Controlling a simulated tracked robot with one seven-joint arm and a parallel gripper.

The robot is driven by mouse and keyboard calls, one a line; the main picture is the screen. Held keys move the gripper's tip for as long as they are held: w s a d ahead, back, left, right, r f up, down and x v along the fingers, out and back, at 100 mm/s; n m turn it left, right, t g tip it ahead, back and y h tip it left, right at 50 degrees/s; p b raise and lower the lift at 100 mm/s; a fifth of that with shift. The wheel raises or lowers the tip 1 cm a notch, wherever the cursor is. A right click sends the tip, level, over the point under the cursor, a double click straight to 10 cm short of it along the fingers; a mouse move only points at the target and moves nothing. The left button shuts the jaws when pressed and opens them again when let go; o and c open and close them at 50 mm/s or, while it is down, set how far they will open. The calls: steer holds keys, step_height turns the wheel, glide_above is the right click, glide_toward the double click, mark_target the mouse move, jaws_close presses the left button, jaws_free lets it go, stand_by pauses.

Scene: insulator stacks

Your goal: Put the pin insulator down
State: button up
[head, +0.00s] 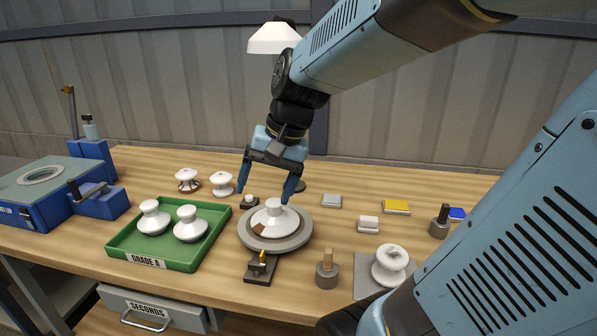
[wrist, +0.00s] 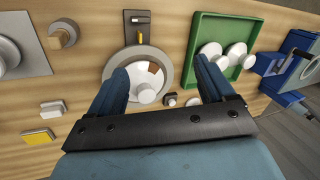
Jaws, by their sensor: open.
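A white pin insulator (head: 273,217) with a brown patch on its skirt stands upright on a round grey turntable (head: 303,238) in the head view. My gripper (head: 267,190) is open above it, its two blue fingers apart on either side of the insulator's top. In the wrist view the insulator (wrist: 147,90) shows between the open fingers, with the turntable's rim (wrist: 140,50) around it. The fingers hide part of the rim, and I cannot tell whether they touch the insulator.
A green tray (head: 182,265) marked GRADE A holds two white insulators at left. Two more insulators (head: 222,183) stand behind it. Another insulator (head: 390,265) is on a grey plate at right. A small block with a yellow pointer (head: 260,268) stands before the turntable.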

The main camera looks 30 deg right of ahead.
steer(key=s+d+r+n+t+h, duration=0.3)
steer(key=s+d+r+n, duration=0.1)
steer(key=s, duration=0.1)
steer(key=shift+s+d+n+t, duration=0.15)
steer(key=shift+d+n+t, duration=0.15)
steer(key=shift+d, duration=0.05)
stand_by(1.1)
